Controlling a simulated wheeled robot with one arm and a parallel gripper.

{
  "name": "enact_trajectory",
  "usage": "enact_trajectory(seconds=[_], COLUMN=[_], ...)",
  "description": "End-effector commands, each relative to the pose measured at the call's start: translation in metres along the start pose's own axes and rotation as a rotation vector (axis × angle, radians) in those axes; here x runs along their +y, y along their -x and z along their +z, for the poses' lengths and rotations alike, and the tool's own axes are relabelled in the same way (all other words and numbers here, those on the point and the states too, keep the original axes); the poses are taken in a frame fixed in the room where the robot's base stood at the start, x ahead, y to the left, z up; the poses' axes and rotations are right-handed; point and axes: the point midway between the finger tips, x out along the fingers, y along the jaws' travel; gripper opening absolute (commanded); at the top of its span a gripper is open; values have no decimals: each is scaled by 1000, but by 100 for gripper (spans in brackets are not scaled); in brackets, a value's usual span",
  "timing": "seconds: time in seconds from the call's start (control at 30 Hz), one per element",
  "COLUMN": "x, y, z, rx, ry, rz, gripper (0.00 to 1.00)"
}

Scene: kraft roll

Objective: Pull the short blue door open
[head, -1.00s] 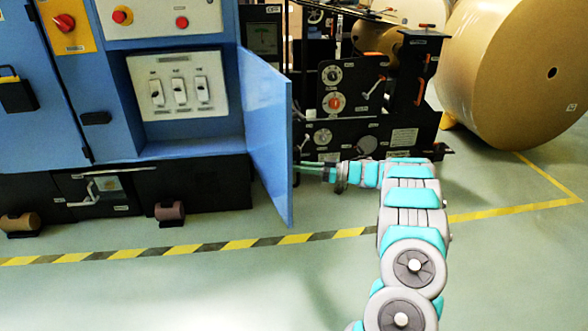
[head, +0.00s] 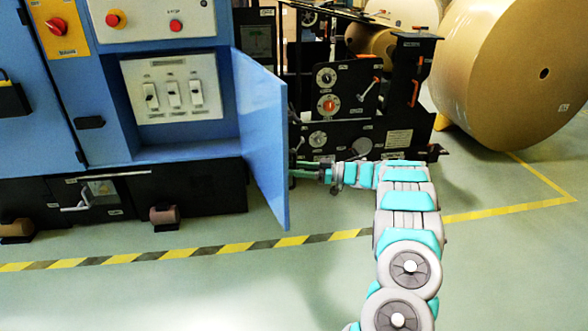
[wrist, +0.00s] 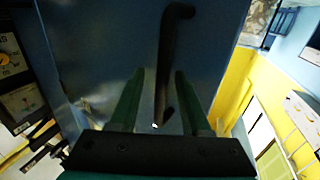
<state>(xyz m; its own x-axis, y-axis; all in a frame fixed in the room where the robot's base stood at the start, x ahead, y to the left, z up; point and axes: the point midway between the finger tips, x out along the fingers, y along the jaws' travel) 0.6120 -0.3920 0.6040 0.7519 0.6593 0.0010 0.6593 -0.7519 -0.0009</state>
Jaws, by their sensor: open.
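The short blue door (head: 262,140) stands swung out from the right edge of the blue cabinet's recess, in the head view. Its blue face also fills the middle of the wrist view (wrist: 110,40). A dark bar handle (wrist: 165,55) on that face lies between the two green fingers of my gripper (wrist: 157,82), which are open. I cannot tell whether either finger touches the handle. In the head view my gripper (head: 302,170) is on the right side of the door, its fingertips close to the face. The handle is hidden there by the door.
The recess holds a panel of white switches (head: 170,92). Black machinery (head: 345,110) stands behind my gripper, and a large kraft roll (head: 500,75) is at the back right. A yellow-black floor stripe (head: 235,248) crosses in front of the cabinet. The floor ahead of the door is clear.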

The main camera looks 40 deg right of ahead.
Motion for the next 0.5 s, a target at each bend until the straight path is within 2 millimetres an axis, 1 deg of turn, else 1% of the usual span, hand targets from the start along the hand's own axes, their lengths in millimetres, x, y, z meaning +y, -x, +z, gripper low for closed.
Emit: enact_trajectory(seconds=[0.17, 0.23, 0.37, 0.5], x=[0, 0, 1, 0], y=[2, 6, 24, 46], z=[1, 1, 2, 2], rx=[0, 0, 1, 1], ry=[0, 0, 0, 2], rz=[0, 1, 3, -1], gripper=[47, 47, 47, 47])
